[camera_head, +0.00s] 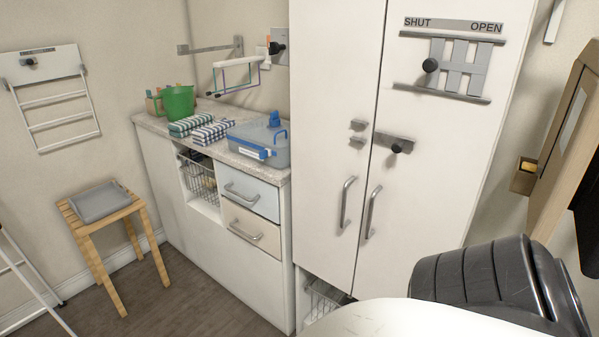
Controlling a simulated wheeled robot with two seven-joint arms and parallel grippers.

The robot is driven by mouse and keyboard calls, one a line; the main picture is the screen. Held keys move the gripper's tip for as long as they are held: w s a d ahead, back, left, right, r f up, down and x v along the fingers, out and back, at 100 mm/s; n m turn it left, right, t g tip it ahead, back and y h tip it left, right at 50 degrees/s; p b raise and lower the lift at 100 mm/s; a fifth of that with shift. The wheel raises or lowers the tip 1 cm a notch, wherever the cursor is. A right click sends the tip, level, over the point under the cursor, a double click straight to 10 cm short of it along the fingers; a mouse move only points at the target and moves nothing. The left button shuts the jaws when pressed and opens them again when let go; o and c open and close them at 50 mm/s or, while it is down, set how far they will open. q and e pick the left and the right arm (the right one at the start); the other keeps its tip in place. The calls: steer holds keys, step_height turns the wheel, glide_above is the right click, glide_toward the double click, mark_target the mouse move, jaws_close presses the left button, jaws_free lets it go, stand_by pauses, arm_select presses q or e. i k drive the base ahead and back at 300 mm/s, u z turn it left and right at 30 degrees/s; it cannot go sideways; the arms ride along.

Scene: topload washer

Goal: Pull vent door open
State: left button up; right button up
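A sliding vent panel (460,66) with grey slats between two horizontal rails is on the upper part of the tall white cabinet's right door. A label strip (453,25) above it reads SHUT at left and OPEN at right. Its black knob (430,65) is at the left end, under the SHUT side. Neither gripper can be made out in the head view. A black ribbed part and a white rounded part, which appear to be my own arm, fill the lower right, below the vent and apart from it.
The tall cabinet's doors (420,215) are closed, with two bar handles and a latch with a black knob (397,147). A wooden framed panel (566,140) stands at the right edge. A counter (150,122) with a blue-lidded box and a wooden stool (68,212) are at left.

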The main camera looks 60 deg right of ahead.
mark_target(421, 202)
steer(key=i, duration=1.15)
steer(key=z, duration=2.3)
